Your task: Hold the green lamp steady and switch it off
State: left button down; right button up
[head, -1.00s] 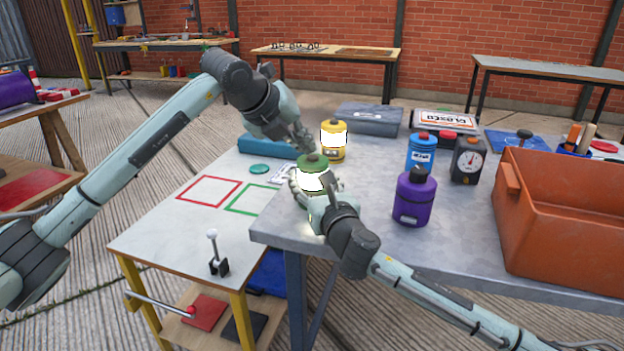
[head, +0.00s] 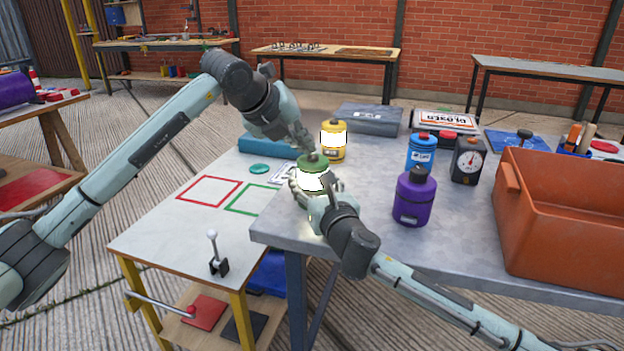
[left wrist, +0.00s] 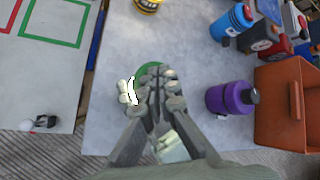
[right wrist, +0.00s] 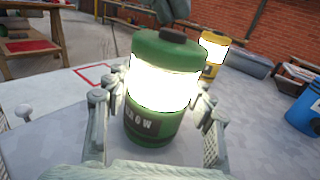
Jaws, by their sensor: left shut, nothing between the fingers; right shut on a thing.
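The green lamp (head: 312,177) stands on the grey table and its window glows bright white. In the right wrist view the lamp (right wrist: 152,122) is upright, with a dark button (right wrist: 173,35) on its green top. My right gripper (head: 316,190) is shut around the lamp's body, one finger on each side. My left gripper (head: 310,152) is shut and empty, its fingertips just above the lamp's top. In the left wrist view its closed fingers (left wrist: 158,80) cover most of the lamp; whether they touch the button I cannot tell.
A lit yellow lamp (head: 334,153) stands behind. A purple bottle (head: 414,198), a blue canister (head: 421,153), a dial gauge (head: 467,161) and an orange bin (head: 560,215) are to the right. A white-topped table (head: 165,240) with coloured outlines adjoins at left.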

aim_at(305, 161)
pick_arm(q)
jog(key=shift+f, duration=0.1)
dwell(0.3)
jog(key=shift+f, duration=0.4)
jog(key=shift+r, duration=3.45)
